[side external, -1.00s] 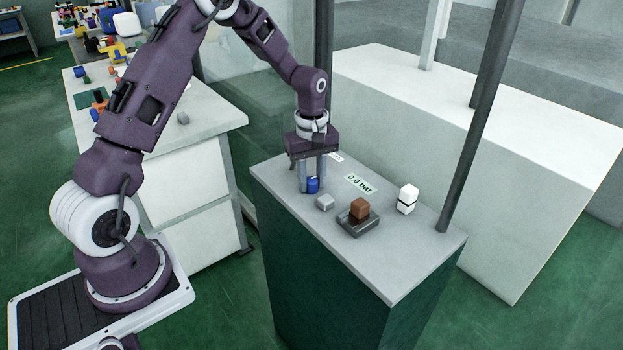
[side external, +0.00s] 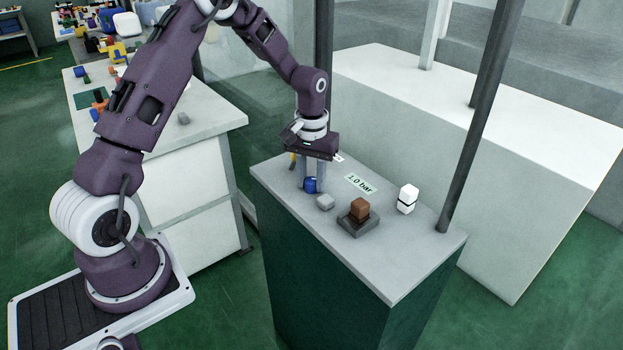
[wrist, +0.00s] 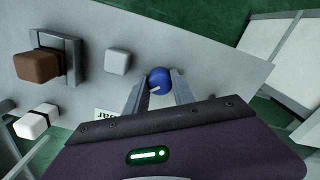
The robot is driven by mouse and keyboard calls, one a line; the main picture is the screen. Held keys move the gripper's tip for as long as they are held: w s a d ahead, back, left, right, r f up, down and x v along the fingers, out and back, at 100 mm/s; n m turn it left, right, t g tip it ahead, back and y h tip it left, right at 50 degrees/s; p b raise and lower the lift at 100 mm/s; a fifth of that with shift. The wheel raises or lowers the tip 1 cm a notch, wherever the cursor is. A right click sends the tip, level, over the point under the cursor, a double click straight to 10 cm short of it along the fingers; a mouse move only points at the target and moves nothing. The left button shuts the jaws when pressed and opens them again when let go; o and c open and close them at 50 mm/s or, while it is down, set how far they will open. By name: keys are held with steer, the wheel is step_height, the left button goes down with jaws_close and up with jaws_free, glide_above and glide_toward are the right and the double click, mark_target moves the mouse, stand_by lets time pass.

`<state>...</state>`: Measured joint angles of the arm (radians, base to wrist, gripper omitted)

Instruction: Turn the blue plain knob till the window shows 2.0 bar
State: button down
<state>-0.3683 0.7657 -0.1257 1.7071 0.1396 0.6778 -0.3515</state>
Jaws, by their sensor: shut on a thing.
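The blue plain knob (side external: 310,185) stands on the grey top of the green cabinet. It also shows in the wrist view (wrist: 159,80), with a pale pointer mark on its top. My gripper (side external: 312,182) points down over it, its two fingers on either side, shut on the knob. The wrist view shows the fingers (wrist: 160,92) gripping it. The window (side external: 360,184) on the cabinet top reads 1.0 bar. In the wrist view the window is mostly hidden by my gripper body.
A light grey block (side external: 325,202) sits close to the knob. Beyond it are a brown block (side external: 360,208) on a dark grey base (side external: 358,227) and a white block with a dark band (side external: 407,200). A dark post (side external: 475,130) rises at the cabinet's right corner.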

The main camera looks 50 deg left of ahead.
steer(key=m, duration=0.5)
steer(key=shift+m, duration=0.3)
steer(key=m, duration=0.4)
steer(key=shift+m, duration=0.7)
steer(key=c, duration=1.1)
jaws_free()
steer(key=shift+o, duration=0.2)
steer(key=shift+r, duration=0.15)
